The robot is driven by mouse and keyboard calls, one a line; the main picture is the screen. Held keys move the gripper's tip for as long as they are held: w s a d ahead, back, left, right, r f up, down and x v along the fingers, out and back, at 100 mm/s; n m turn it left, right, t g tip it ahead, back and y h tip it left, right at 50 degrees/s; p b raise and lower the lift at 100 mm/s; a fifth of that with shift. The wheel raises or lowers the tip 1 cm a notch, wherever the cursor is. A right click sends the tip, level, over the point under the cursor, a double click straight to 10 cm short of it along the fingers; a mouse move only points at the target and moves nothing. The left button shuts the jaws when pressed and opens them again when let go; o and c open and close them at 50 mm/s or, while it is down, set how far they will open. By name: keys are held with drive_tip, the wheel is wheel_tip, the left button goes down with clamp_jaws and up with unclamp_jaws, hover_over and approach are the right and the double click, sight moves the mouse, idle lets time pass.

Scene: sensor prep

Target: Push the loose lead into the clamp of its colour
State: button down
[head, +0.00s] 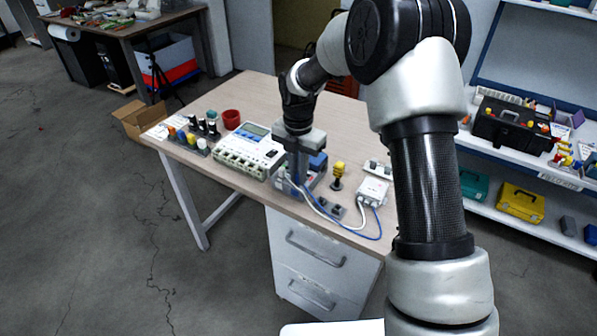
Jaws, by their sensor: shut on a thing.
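My gripper (298,172) points down over the front half of the desk, its fingers shut on a lead end that they largely hide. A blue lead (372,238) loops from a white box (372,191) along the desk's front edge toward my fingers. A white lead (328,215) runs beside it to the same area. A terminal unit with a blue block (318,161) stands just right of and behind my fingers. Its clamps, their colours and the held lead's tip are hidden or too small to tell.
Left of my gripper stands a grey-white meter (250,150) with a screen. Further left are a row of coloured-top parts (190,138) and a red cup (231,119). A yellow-topped button (338,172) stands right of the terminal unit. The desk's back (262,88) is clear.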

drive_tip(key=shift+f, duration=0.1)
drive_tip(key=c, duration=1.5)
unclamp_jaws()
drive_tip(key=shift+c, duration=0.2)
drive_tip(key=shift+r+p, duration=2.8)
drive_tip(key=shift+r, duration=0.7)
